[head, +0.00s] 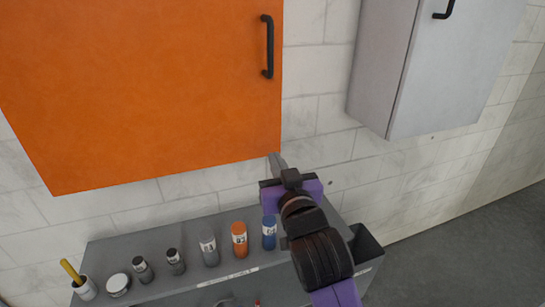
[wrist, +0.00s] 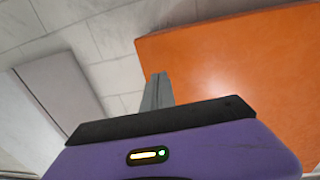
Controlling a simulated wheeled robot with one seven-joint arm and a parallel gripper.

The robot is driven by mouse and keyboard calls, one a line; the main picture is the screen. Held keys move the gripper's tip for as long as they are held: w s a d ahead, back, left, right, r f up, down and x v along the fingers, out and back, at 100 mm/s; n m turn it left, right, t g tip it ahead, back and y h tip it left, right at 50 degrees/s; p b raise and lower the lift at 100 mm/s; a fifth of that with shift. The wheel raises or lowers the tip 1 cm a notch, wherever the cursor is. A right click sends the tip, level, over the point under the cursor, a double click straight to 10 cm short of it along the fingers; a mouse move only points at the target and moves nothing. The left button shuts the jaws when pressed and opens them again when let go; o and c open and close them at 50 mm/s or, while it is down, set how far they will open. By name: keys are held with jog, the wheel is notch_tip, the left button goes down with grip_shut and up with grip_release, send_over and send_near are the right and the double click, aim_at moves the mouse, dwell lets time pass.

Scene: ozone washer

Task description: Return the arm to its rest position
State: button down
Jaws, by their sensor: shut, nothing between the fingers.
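My gripper (head: 275,160) is raised in front of the tiled wall in the head view, above the grey shelf top and just below the lower right corner of the orange cabinet (head: 140,80). Its fingers are shut together with nothing between them. They also show as a closed grey pair in the wrist view (wrist: 157,92), with the orange cabinet (wrist: 235,65) to their right. My purple and black arm reaches up from the bottom of the head view and hides part of the shelf.
A grey cabinet (head: 430,70) hangs at the right. On the grey shelf (head: 190,225) stand grey (head: 209,250), orange (head: 239,240) and blue (head: 269,234) cylinders, small jars and a cup (head: 85,289) with a yellow handle. A dark bin (head: 366,248) is right of the arm. Floor at right is clear.

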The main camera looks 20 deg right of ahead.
jog(key=s+a+r+n+t+y+b, duration=0.1)
jog(key=s+a+r+n+t+y, duration=0.15)
jog(key=s, duration=0.65)
jog(key=s+d+f+g, duration=0.1)
jog(key=s+f+g, duration=0.1)
jog(key=s+f, duration=0.5)
jog(key=s+d+f+m+g, duration=0.1)
jog(key=s+f, duration=0.5)
jog(key=s, duration=1.1)
jog(key=s+d+f+g, duration=0.2)
jog(key=s+f, duration=0.5)
jog(key=s, duration=0.6)
jog(key=shift+f+g+h, duration=0.35)
jog(key=shift+h, duration=0.1)
jog(key=shift+d+m, duration=0.1)
jog(key=shift+m, duration=0.15)
